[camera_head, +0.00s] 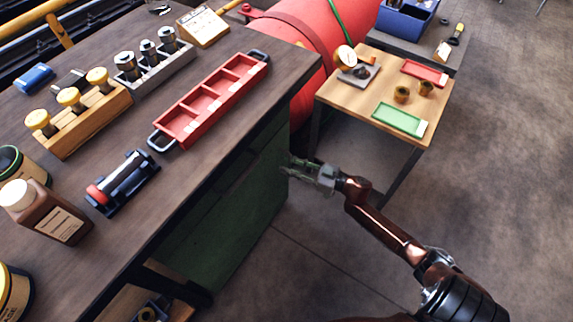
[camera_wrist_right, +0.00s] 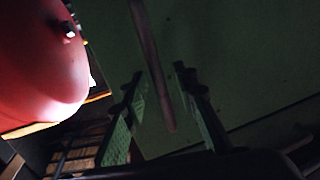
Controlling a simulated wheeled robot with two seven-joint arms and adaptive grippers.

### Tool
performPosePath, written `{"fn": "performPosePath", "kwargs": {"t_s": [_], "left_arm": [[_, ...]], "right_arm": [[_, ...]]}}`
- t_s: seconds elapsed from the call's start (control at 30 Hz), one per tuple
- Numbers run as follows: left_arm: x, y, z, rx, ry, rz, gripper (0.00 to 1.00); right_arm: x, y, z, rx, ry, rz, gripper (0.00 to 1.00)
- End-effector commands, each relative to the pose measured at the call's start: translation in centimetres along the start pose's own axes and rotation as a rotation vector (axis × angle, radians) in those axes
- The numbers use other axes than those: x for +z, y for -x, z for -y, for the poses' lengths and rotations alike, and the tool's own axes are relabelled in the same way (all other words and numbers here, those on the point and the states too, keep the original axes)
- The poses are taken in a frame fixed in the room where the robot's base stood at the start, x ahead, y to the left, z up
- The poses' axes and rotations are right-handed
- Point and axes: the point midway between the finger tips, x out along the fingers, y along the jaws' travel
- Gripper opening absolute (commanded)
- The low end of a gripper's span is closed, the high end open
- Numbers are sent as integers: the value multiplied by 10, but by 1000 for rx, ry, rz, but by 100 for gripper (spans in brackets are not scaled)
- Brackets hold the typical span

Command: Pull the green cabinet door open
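The green cabinet (camera_head: 245,215) is under the workbench, its front in shadow; its door looks shut. In the right wrist view the dark green door face (camera_wrist_right: 235,50) fills much of the picture. A long reddish-brown bar handle (camera_wrist_right: 152,65) runs down it. My right gripper (camera_head: 290,168) is at the cabinet's right edge in the head view. In the wrist view my right gripper (camera_wrist_right: 160,100) is open, with one finger on each side of the handle's line; no contact shows. How deep the handle sits between the fingers I cannot tell. My left gripper is not in view.
The workbench (camera_head: 200,165) above the cabinet carries a red tray (camera_head: 212,100), holders and bottles. A small wooden table (camera_head: 375,75) stands beyond my right gripper, next to a red tank (camera_head: 300,40). The floor (camera_head: 480,190) on the right is clear.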

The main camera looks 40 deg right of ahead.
Motion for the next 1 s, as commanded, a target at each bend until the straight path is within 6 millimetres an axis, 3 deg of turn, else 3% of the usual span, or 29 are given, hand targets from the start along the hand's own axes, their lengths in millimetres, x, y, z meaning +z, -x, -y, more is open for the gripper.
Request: {"fn": "performPosePath", "kwargs": {"t_s": [0.3, 0.7, 1.0], "left_arm": [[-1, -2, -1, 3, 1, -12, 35], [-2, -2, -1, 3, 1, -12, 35], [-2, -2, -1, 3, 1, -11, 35]], "right_arm": [[0, -3, 0, 1, 1, 1, 27], [0, -3, 0, 1, 1, 1, 0], [0, -3, 0, 1, 1, 1, 0]]}}
